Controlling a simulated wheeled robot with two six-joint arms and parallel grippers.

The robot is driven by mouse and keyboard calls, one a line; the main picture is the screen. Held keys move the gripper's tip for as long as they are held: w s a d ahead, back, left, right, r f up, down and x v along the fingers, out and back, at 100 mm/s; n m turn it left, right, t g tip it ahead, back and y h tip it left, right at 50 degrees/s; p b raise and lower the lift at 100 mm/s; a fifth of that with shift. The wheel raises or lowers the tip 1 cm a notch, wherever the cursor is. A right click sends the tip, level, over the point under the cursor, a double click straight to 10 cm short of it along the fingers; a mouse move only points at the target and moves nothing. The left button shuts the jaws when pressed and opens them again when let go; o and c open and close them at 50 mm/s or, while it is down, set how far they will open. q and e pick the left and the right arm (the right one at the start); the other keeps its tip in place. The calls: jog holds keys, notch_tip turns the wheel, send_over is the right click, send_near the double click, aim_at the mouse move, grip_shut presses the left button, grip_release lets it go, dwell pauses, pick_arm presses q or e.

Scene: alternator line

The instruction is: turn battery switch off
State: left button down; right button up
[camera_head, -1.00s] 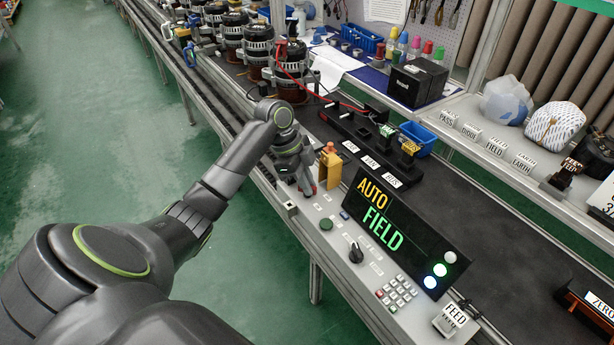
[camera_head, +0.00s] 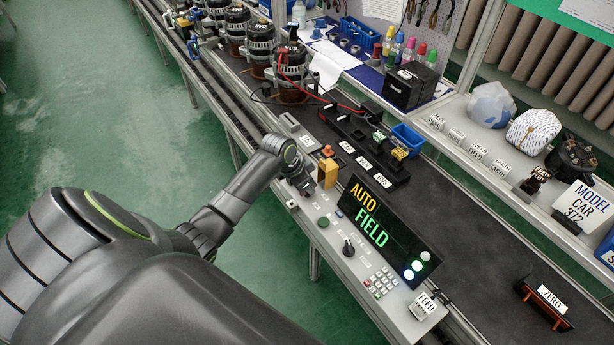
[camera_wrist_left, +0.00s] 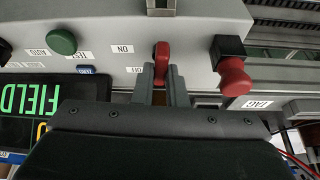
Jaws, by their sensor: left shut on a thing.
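My left gripper (camera_head: 306,190) is at the far end of the control panel (camera_head: 333,262), in front of the yellow box. In the left wrist view its fingers (camera_wrist_left: 162,84) are shut on a red switch lever (camera_wrist_left: 162,58). An "ON" label (camera_wrist_left: 123,49) is beside the lever on the left. The lever looks lined up with the fingers; its exact turn cannot be told. In the head view the arm and gripper mostly hide the switch. My right gripper is not in view.
A green button (camera_head: 323,222), a black knob (camera_head: 348,247) and a keypad (camera_head: 381,281) are on the panel. The display (camera_head: 385,234) reads AUTO and FIELD.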

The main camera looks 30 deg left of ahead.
pick_arm(q)
jog(key=shift+r+n+p, duration=0.1)
jog(key=shift+n+p, duration=0.4)
jog(key=shift+n, duration=0.1)
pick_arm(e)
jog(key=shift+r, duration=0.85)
pick_arm(q)
jog(key=c, duration=1.5)
grip_release()
jog(key=shift+o, duration=0.2)
jog(key=v, duration=1.7)
jog(key=shift+s+d, duration=0.25)
jog(key=shift+s, duration=0.1)
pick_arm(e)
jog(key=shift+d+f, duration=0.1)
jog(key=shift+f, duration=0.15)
